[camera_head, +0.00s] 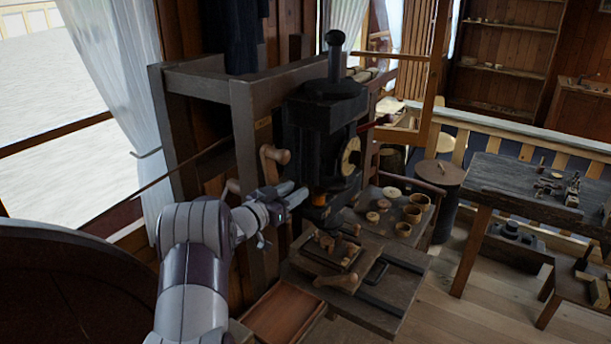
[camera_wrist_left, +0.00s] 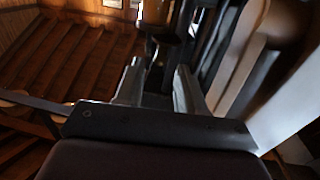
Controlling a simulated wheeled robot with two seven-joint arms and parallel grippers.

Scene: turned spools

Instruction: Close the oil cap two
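My left gripper (camera_head: 297,194) reaches in from the left beside a dark upright machine (camera_head: 318,115). In the left wrist view its two fingers (camera_wrist_left: 158,80) stand apart, with a gap between them and nothing clearly held. A small orange-brown part (camera_head: 319,199) sits low on the machine, just right of the fingertips. I cannot tell whether this part is oil cap two or whether the fingers touch it. No oil cap can be made out for certain in either view. My right gripper is not in view.
A wooden bench (camera_head: 386,246) holds several small round cups and discs (camera_head: 403,229) right of the machine. A wooden handle (camera_head: 275,154) sticks out above my left gripper. A dark table (camera_head: 525,187) stands further right, with open floor between.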

